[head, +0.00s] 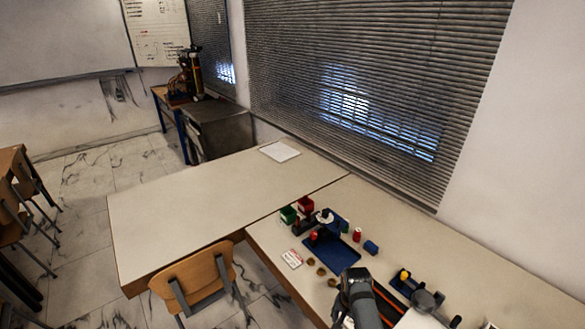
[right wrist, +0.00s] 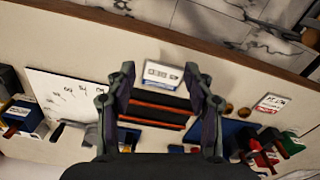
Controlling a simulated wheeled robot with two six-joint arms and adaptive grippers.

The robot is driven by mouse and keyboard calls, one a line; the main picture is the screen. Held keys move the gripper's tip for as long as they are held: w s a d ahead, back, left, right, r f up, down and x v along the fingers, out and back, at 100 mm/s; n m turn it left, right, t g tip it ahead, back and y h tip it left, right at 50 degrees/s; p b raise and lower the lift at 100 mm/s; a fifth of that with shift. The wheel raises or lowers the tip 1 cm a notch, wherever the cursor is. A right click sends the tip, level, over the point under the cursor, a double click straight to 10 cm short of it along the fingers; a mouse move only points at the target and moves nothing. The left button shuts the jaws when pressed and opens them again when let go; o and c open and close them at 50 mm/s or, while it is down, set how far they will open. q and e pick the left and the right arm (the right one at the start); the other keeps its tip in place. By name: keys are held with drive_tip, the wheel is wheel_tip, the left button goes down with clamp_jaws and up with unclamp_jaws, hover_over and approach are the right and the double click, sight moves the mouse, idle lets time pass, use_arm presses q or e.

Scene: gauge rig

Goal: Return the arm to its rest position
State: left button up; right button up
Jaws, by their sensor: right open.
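My right gripper (right wrist: 160,78) is open in the right wrist view, its two dark fingers spread wide above the table with nothing between the tips. Below and beyond it lie a white box with a display (right wrist: 162,75) and a black piece with orange strips (right wrist: 150,112). In the head view a grey arm part of mine (head: 357,290) shows at the bottom, over the near part of the table; its fingertips cannot be made out there. My left gripper is not in view.
A blue tray (head: 338,254) stands on the long table, with a red bin (head: 305,203), a green bin (head: 288,214), brown rings (head: 321,271) and a card (head: 292,258) around it. A blue block (head: 371,247) sits to its right. The left table (head: 180,215) is mostly clear.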

drive_tip(key=s+d+f+n+b, duration=0.25)
drive_tip(key=s+f, duration=0.55)
drive_tip(key=f, duration=0.6)
drive_tip(key=s+d+f+n+b, duration=0.2)
drive_tip(key=s+f+b, duration=0.2)
drive_tip(key=s+f, duration=0.75)
use_arm(q)
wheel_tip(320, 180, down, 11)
drive_tip(key=b, duration=0.4)
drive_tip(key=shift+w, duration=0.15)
use_arm(e)
drive_tip(key=s+d+f+n, duration=0.1)
drive_tip(key=s+d+f, duration=0.2)
drive_tip(key=s+f, duration=0.4)
drive_tip(key=s+d+f+n+t, duration=0.1)
drive_tip(key=s+d+f, duration=0.3)
drive_tip(key=s+f, duration=0.4)
drive_tip(key=s+n, duration=0.1)
drive_tip(key=s, duration=0.4)
drive_tip(key=shift+d+h, duration=0.2)
drive_tip(key=shift+h, duration=0.1)
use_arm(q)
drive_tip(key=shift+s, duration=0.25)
